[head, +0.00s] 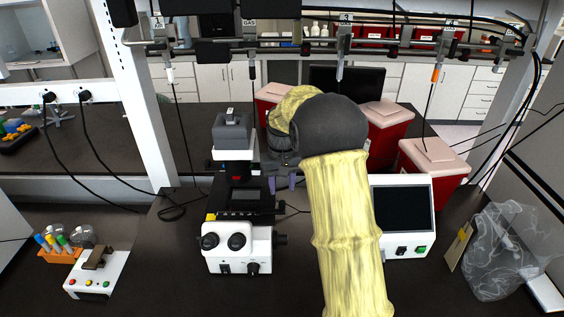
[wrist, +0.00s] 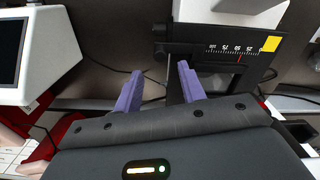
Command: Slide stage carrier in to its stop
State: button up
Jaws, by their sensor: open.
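The black stage carrier with a printed scale and a yellow square shows in the wrist view (wrist: 235,38), upper right; a red mark stands near the middle of its scale. In the head view the black stage (head: 262,204) sits on the white and black cell processor (head: 238,245). My gripper (head: 285,183) is just right of the stage, its purple fingers apart. In the wrist view my gripper (wrist: 160,88) is open and empty, with the right finger close to the carrier's edge. I cannot tell if it touches.
A white box with a dark screen (head: 402,215) stands right of the processor. Red bins with pale lids (head: 433,160) stand behind it. A small white device (head: 97,275) and an orange tube rack (head: 60,252) are at left. A clear bag (head: 510,245) is at far right.

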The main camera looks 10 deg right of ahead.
notch_tip(320, 180, up, 10)
jog(key=b, duration=0.1)
jog(key=shift+b, duration=0.3)
jog(key=shift+s+d+f, duration=0.15)
jog(key=shift+d+f, duration=0.05)
jog(key=c, duration=0.6)
jog(key=s+d+f+m+y, duration=0.1)
jog(key=d+f+m, duration=0.1)
jog(key=m, duration=0.1)
jog(key=s+d+f+m+y+b, duration=0.1)
jog(key=d+f+m+y, duration=0.1)
jog(key=m, duration=0.2)
jog(key=s+d+f+m+y+b, duration=0.1)
jog(key=s+d+f+m, duration=0.1)
jog(key=m, duration=0.1)
jog(key=shift+m+y, duration=0.3)
grip_shut()
jog(key=s+d+f+m+t+y+b, duration=0.1)
jog(key=s+d+f+m+t+y, duration=0.2)
jog(key=m, duration=1)
jog(key=d+t, duration=0.1)
jog(key=d, duration=0.2)
jog(key=shift+d+b, duration=0.4)
